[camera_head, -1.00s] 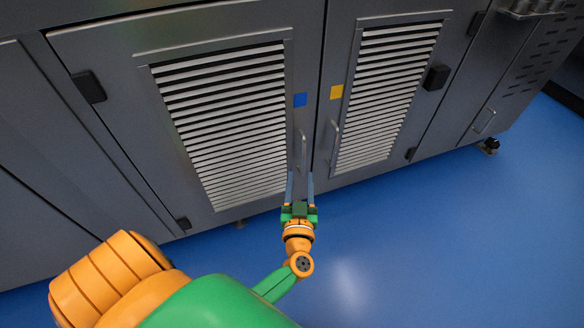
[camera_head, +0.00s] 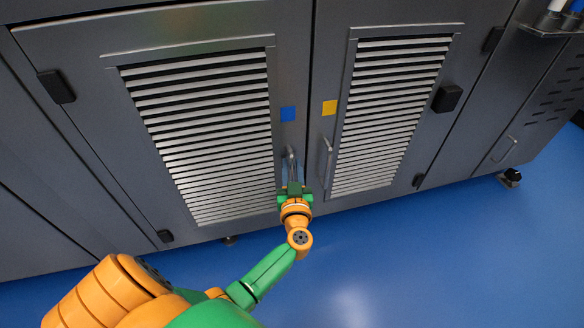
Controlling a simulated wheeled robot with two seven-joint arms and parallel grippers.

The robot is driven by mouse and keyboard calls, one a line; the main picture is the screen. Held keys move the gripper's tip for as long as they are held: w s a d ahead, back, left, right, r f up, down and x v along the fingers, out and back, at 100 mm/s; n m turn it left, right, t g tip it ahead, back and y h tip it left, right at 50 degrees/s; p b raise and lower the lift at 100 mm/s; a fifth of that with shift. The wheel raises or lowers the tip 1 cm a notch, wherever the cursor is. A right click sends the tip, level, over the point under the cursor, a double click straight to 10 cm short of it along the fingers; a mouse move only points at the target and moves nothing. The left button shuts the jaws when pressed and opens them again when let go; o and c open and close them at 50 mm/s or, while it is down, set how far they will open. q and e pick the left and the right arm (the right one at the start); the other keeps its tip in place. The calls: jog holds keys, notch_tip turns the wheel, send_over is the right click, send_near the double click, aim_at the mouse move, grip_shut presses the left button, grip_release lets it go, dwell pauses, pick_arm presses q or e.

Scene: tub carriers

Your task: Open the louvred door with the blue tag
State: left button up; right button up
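The louvred door with the blue tag (camera_head: 288,114) is the wide left one, a dark grey panel (camera_head: 90,55) with pale slats (camera_head: 205,130). It looks shut. Its upright metal bar handle (camera_head: 291,157) is at the right edge below the tag. My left gripper (camera_head: 293,170) is at the lower part of this handle, with its fingers apart on either side of it. Whether they touch the handle is too small to tell. My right gripper is not in view.
A second louvred door with a yellow tag (camera_head: 329,107) and its own handle (camera_head: 327,158) adjoins on the right and looks shut. Black hinges (camera_head: 57,86) sit at the left door's outer edge. Clear blue floor (camera_head: 430,260) lies in front of the cabinet.

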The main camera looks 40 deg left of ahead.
pick_arm(q)
grip_shut()
dwell(1.2)
